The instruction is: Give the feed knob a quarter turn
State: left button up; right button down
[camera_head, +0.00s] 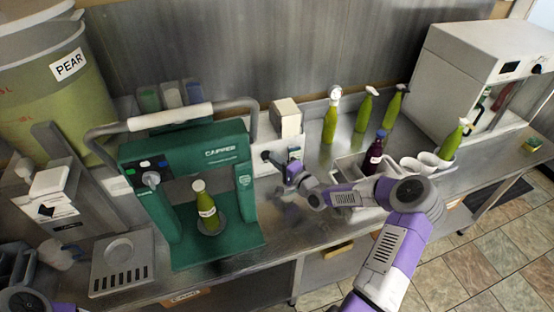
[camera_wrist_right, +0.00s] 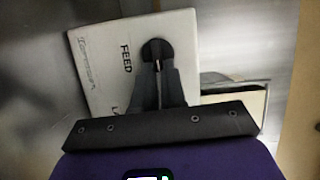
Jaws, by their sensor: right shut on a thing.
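The feed knob (camera_wrist_right: 157,48) is black and round, on a white panel (camera_wrist_right: 104,50) lettered "FEED" in the right wrist view. In the head view the knob (camera_head: 265,155) shows small and dark on a white box just right of the green capper. My right gripper (camera_head: 279,164) reaches it from the right. In the wrist view its two dark fingers (camera_wrist_right: 158,88) are shut on the knob, one on each side of its narrow grip. The fingers hide part of the knob. My left gripper is not in view.
The green capper (camera_head: 190,155) holds a green bottle (camera_head: 206,208) left of the knob. A dark bottle (camera_head: 374,152) stands in a grey caddy near my right forearm. Green bottles (camera_head: 330,122) stand behind on the metal counter. A white machine (camera_head: 465,70) is at right.

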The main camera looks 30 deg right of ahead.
jog(key=shift+w+a+r, duration=0.15)
jog(key=shift+r, duration=0.15)
jog(key=c, duration=1.1)
grip_release()
jog(key=shift+o, duration=0.9)
jog(key=shift+w+a+f, duration=0.1)
jog(key=s+d, duration=0.1)
jog(key=s, duration=0.6)
jog(key=shift+s+d+f+p, duration=0.15)
jog(key=shift+s+d+p, duration=0.1)
jog(key=shift+s+p, duration=0.1)
